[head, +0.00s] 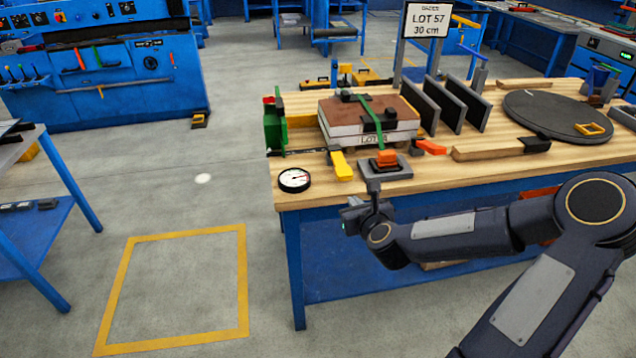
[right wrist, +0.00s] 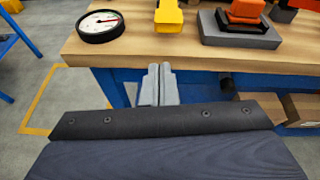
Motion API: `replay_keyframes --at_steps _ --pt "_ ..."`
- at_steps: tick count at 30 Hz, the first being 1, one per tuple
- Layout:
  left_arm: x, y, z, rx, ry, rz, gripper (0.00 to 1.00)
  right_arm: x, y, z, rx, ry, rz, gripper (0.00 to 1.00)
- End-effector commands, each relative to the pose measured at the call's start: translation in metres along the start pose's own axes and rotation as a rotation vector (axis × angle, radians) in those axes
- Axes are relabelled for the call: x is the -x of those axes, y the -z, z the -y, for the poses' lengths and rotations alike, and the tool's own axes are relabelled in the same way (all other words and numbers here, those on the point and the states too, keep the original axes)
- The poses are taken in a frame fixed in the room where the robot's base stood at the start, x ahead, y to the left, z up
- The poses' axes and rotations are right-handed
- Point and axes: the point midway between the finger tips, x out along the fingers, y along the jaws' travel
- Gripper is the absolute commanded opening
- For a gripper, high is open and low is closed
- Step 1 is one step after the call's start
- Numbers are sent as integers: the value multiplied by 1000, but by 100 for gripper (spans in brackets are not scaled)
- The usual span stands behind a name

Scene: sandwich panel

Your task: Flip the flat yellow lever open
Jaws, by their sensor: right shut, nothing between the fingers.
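The flat yellow lever (head: 341,165) lies at the front edge of the wooden workbench, beside the sandwich panel stack (head: 368,120). Its yellow end also shows at the top of the right wrist view (right wrist: 168,15). My right gripper (head: 374,188) is at the bench's front edge, in front of the lever and a little to its right. In the right wrist view its two grey fingers (right wrist: 158,85) are together, with nothing between them, and apart from the lever. My left gripper is not in view.
A round dial gauge (head: 295,180) sits left of the lever. A grey block with an orange top (head: 386,158) stands to its right. An orange lever (head: 430,147) and a wooden bar (head: 488,150) lie farther right.

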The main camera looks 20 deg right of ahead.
Motion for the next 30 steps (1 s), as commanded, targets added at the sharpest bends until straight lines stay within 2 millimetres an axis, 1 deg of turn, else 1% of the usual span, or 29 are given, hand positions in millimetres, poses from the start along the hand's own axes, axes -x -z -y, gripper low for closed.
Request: replay_keyframes --at_steps 1,5,14,17,20,27,30 --pt "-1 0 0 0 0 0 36 -2 3 6 -53 22 4 0" --pt "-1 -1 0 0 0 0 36 -4 3 14 -115 47 14 0" --pt "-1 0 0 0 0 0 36 -4 2 13 -114 47 15 0" --pt "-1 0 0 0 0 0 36 -10 2 13 -115 46 16 0" --pt "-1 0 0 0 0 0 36 -23 2 14 -117 45 16 0" --pt "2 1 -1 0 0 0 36 -67 1 15 -115 44 15 0" --pt "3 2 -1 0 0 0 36 -83 1 16 -113 45 15 0"
